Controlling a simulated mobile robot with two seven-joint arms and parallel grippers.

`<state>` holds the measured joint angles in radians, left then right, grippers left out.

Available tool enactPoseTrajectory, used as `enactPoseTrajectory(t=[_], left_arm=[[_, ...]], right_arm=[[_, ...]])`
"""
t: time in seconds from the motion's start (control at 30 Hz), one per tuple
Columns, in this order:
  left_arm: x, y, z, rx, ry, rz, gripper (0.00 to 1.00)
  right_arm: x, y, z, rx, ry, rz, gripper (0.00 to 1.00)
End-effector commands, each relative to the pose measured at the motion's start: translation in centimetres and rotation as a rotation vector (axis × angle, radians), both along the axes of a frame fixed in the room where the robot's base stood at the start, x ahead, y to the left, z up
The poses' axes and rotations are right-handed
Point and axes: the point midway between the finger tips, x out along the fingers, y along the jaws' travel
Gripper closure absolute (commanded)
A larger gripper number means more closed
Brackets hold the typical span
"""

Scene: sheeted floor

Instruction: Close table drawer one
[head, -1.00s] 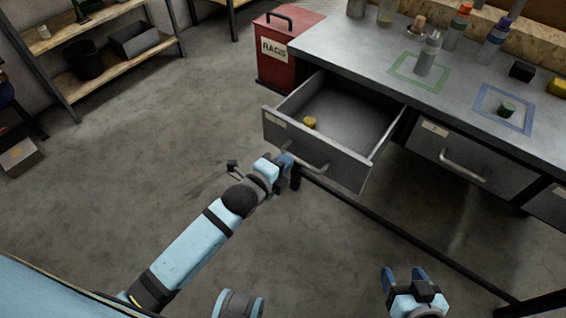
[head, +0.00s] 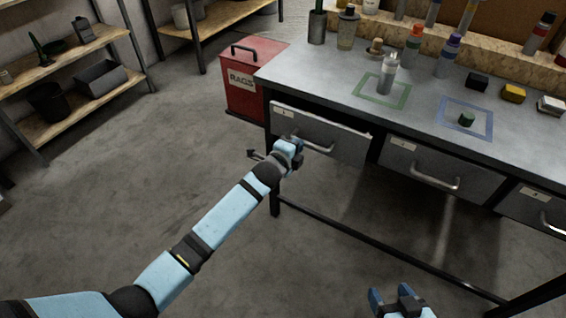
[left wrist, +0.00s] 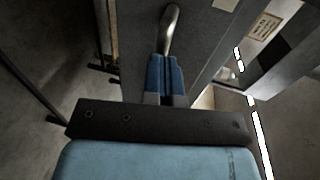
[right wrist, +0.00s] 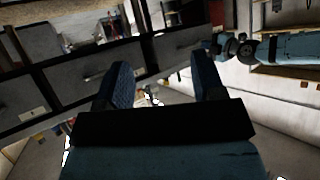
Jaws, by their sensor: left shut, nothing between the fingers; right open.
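Drawer one (head: 343,143) is the leftmost grey drawer under the table. Its front stands close to the table frame, with a thin light edge along its top; its inside is hidden. My left gripper (head: 297,148) is shut and empty at the left part of the drawer's handle (head: 322,149). In the left wrist view its closed blue fingers (left wrist: 166,75) point at the metal handle (left wrist: 171,28), touching or very near it. My right gripper (head: 391,297) is open and empty, low in front of the table; its spread fingers show in the right wrist view (right wrist: 160,85).
The table (head: 330,82) holds bottles, small blocks and taped squares. Two more drawers, a middle one (head: 440,170) and a right one (head: 540,207), look shut. A red rags bin (head: 255,85) stands left of the table. Shelves (head: 95,95) stand farther left. Floor in front is clear.

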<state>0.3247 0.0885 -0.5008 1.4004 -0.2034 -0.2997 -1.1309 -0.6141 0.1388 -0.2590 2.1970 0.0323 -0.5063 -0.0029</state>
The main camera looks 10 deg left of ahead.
Motion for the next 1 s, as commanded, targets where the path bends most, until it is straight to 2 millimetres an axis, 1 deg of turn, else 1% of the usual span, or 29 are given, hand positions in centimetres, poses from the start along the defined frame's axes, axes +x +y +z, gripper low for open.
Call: enactPoseTrajectory(t=[0.03,0.2,0.4,0.6,1.0], left_arm=[[1.0,-0.4,-0.1,0.0,-0.001,0.0,1.0],[3.4,-1.2,-0.2,0.001,0.0,0.0,1.0],[4.8,-1.8,-0.1,0.0,0.0,0.0,1.0],[5.3,-1.9,0.1,-0.001,-0.002,0.001,1.0],[5.4,-1.8,0.6,-0.004,-0.006,0.001,1.0]], right_arm=[[0.0,0.1,-0.3,0.003,-0.002,0.001,0.38],[0.0,0.3,-0.1,0.014,-0.011,0.004,0.38],[0.1,0.5,0.5,0.023,-0.024,0.005,0.38],[0.1,0.5,0.4,0.024,-0.022,0.005,0.38],[0.1,0.3,0.5,0.019,-0.021,0.004,0.38]])
